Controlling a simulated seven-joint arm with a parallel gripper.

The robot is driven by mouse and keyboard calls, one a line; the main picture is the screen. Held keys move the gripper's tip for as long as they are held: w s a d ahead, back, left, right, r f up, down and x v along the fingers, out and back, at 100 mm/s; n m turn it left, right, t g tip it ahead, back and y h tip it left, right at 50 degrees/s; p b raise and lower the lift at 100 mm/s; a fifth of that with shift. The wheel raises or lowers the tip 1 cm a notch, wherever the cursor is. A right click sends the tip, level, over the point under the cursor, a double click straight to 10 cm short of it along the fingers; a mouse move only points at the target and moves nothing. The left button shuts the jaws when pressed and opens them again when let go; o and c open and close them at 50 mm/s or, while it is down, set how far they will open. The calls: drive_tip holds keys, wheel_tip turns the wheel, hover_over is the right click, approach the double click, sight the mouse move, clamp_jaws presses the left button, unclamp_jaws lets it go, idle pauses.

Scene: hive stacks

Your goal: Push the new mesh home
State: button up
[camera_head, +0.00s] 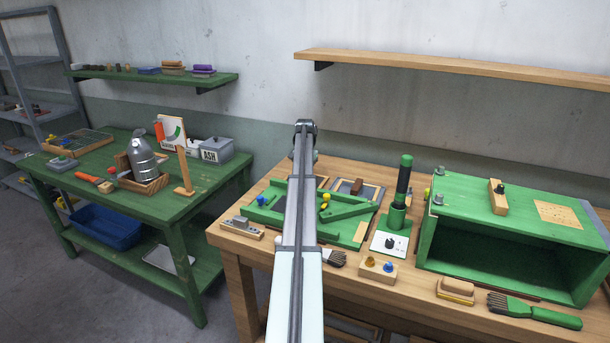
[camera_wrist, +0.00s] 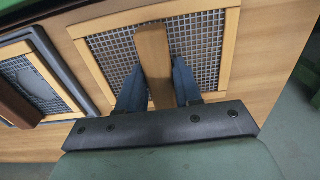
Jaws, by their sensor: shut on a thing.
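A grey wire mesh in a pale wooden frame (camera_wrist: 103,55) fills the middle of the wrist view, with an upright wooden grip (camera_wrist: 154,48) on it. My gripper (camera_wrist: 159,66) is shut on this grip, one blue finger on each side. The mesh lies flat at the bench top; whether it is fully seated in a slot cannot be told. A second mesh (camera_wrist: 38,80) with a dark brown grip lies to the left in a grey-rimmed tray; it seems to show in the head view too (camera_head: 370,193). In the head view my arm hides the gripper.
A green hinged fixture (camera_head: 342,211) with yellow and blue knobs lies in front on the wooden bench (camera_head: 235,258). A green post (camera_head: 403,180) and a green open-fronted box (camera_head: 500,225) stand to the right. A green table (camera_head: 120,200) stands left.

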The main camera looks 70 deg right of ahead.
drive_tip(key=shift+a+f, duration=0.1)
drive_tip(key=shift+f, duration=0.15)
clamp_jaws()
drive_tip(key=shift+r, duration=0.1)
drive_tip(key=shift+r, duration=3.05)
drive_tip(key=shift+w+a+r, duration=0.6)
drive_tip(key=shift+a+r, duration=0.15)
drive_tip(key=shift+r, duration=0.05)
drive_tip(key=s+a+r, duration=0.1)
drive_tip(key=s+a, duration=0.2)
drive_tip(key=a, duration=0.7)
drive_tip(key=s+a+r, duration=0.1)
drive_tip(key=s+a, duration=0.2)
drive_tip(key=a, duration=0.6)
drive_tip(key=shift+w+d+f, duration=0.1)
drive_tip(key=shift+w+f, duration=0.05)
drive_tip(key=shift+f, duration=2.45)
